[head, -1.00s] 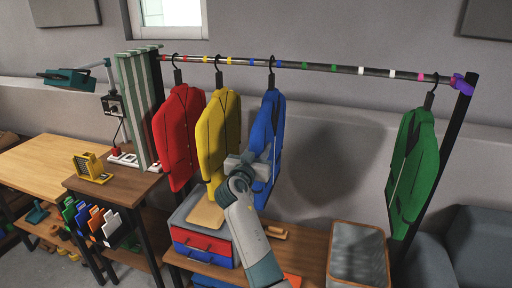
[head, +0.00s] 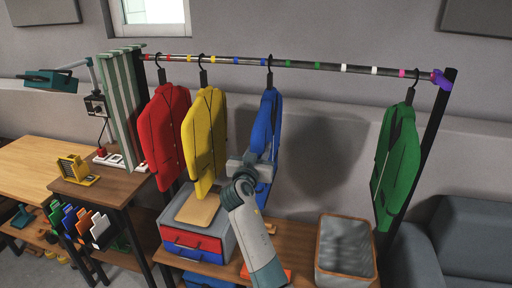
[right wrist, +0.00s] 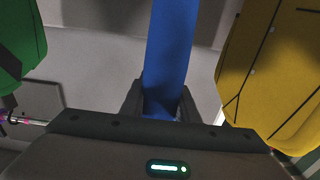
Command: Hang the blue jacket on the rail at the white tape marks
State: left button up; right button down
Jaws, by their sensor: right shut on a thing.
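The blue jacket (head: 264,125) is upright on its hanger, turned nearly edge-on. Its hook is at the rail (head: 225,60), just right of the blue tape mark; I cannot tell whether it rests on the rail. Two white tape marks (head: 344,68) (head: 374,71) are farther right, between the blue and green jackets. My right gripper (head: 248,168) is shut on the blue jacket's lower part. In the right wrist view the blue jacket (right wrist: 170,50) runs down between the fingers of my right gripper (right wrist: 160,106). My left gripper is out of view.
The yellow jacket (head: 204,135) and red jacket (head: 165,130) hang left of the blue one. The green jacket (head: 396,160) hangs near the right post (head: 432,140). The rail is free between blue and green. A drawer box (head: 197,240) and grey bin (head: 346,250) stand below.

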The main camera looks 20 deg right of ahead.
jog(key=s+d+p, duration=0.4)
jog(key=s+d, duration=0.3)
jog(key=d, duration=0.4)
jog(key=s+d+p, duration=0.4)
jog(key=s+d, duration=0.4)
jog(key=d, duration=0.3)
jog(key=shift+s+d+r+p, duration=0.15)
jog(key=shift+d+p, duration=0.15)
jog(key=shift+p, duration=0.1)
dwell(3.2)
jog(key=shift+f, duration=0.3)
dwell(0.3)
jog(key=c, duration=1.3)
grip_release()
jog(key=b+v, duration=0.6)
jog(key=v, duration=1.1)
jog(key=shift+s+a, duration=0.2)
